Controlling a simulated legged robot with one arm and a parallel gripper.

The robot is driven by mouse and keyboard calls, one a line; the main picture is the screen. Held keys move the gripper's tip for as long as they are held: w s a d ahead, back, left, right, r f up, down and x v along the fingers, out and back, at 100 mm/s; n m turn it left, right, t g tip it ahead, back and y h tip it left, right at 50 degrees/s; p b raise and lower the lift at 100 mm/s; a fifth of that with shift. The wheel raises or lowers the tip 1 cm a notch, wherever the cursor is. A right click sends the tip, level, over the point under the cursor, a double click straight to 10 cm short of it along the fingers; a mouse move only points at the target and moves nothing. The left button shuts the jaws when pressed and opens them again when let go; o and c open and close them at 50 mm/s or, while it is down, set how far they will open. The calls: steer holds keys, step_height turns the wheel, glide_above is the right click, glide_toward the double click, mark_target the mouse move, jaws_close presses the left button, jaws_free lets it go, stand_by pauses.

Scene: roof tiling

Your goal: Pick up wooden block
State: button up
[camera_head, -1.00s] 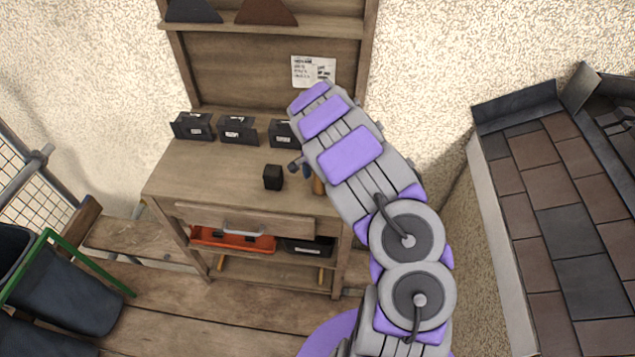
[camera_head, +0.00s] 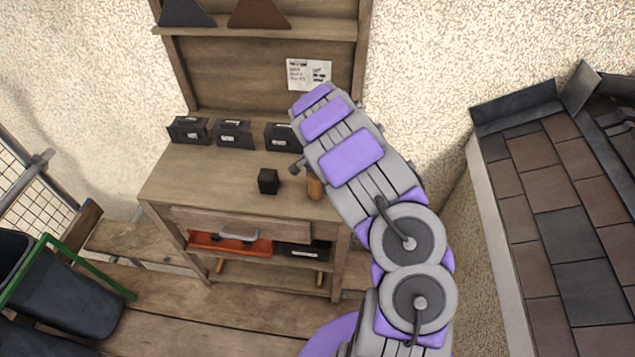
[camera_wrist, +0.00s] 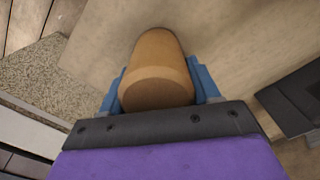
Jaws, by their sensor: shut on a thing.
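The wooden block (camera_head: 315,187) is a light brown, rounded piece near the right end of the workbench top. In the wrist view it (camera_wrist: 155,55) sits between the two blue fingers of my gripper (camera_wrist: 158,88), which are shut on it, one on each side. In the head view my own arm hides most of the gripper and covers the space around the block. I cannot tell whether the block touches the bench top or is slightly above it.
A small black block (camera_head: 268,181) stands left of the wooden block on the workbench (camera_head: 200,180). Several dark labelled boxes (camera_head: 234,134) line the bench's back. An open drawer (camera_head: 240,222) and an orange case (camera_head: 225,244) are below. A tiled roof (camera_head: 560,220) lies right.

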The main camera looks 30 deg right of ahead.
steer(key=shift+r, duration=0.25)
steer(key=shift+a+r, duration=0.1)
steer(key=shift+r, duration=0.25)
steer(key=r, duration=0.1)
steer(key=a+r+p, duration=0.1)
steer(key=shift+r, duration=0.35)
steer(key=shift+s+d+r+p, duration=0.1)
steer(key=shift+s+d+p, duration=0.05)
steer(key=shift+s+p, duration=0.25)
steer(key=s+d+r+p, duration=0.1)
steer(key=s+d+p, duration=0.1)
steer(key=s+d, duration=0.8)
steer(key=shift+s, duration=0.6)
